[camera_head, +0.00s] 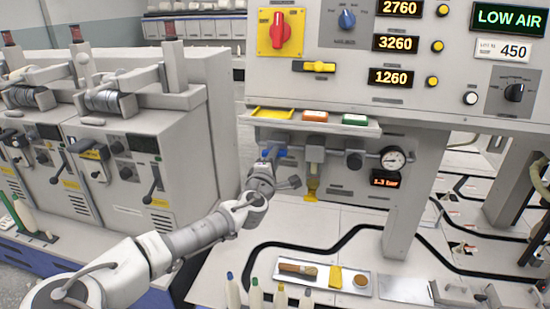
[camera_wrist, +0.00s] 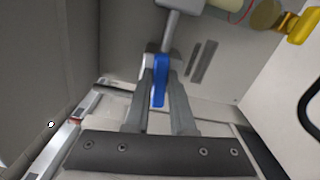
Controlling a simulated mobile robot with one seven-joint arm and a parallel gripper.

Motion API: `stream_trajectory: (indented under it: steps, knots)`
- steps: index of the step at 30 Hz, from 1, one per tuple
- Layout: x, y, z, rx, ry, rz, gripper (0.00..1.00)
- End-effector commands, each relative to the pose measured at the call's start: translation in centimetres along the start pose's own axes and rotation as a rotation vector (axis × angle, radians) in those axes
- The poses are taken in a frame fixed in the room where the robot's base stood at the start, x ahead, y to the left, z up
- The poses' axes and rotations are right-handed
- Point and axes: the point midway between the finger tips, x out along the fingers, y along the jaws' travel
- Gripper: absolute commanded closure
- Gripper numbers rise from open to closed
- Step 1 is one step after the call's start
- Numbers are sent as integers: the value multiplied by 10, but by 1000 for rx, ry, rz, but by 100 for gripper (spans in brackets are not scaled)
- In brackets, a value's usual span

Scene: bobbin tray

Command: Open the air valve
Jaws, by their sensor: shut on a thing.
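The air valve has a blue lever (camera_head: 282,152) below the left end of the small shelf, at the left end of the air line. In the wrist view the blue lever (camera_wrist: 159,82) stands between my fingers, below a grey pipe (camera_wrist: 177,22). My gripper (camera_head: 268,154) is shut on this lever; it also shows in the wrist view (camera_wrist: 161,92). The fingers hide part of the valve body. The round gauge (camera_head: 393,158) sits at the right of the line, above a display (camera_head: 385,180) reading 1.3 bar. A sign (camera_head: 508,20) reads LOW AIR.
A filter with a yellow bowl (camera_head: 312,187) hangs right of the valve. The shelf (camera_head: 350,130) with coloured trays is just above my gripper. A grey machine (camera_head: 150,150) stands to the left. A tray (camera_head: 288,283) and bottles (camera_head: 256,294) stand on the worktop below.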

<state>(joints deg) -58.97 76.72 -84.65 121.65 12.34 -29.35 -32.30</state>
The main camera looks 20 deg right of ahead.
Motion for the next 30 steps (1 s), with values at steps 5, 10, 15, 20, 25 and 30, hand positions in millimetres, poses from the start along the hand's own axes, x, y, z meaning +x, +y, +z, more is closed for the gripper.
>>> stream_trajectory:
  steps: [5, 10, 15, 20, 25, 30]
  knots:
    - [0, -1, 1, 92, -2, 0, 100]
    - [0, -1, 1, 141, -2, -1, 100]
    - [0, -1, 0, 163, -2, -1, 100]
    - [0, -1, 0, 166, -2, 0, 100]
    - [0, -1, 1, 166, -2, 0, 100]
    - [0, -1, 0, 165, -1, 0, 58]
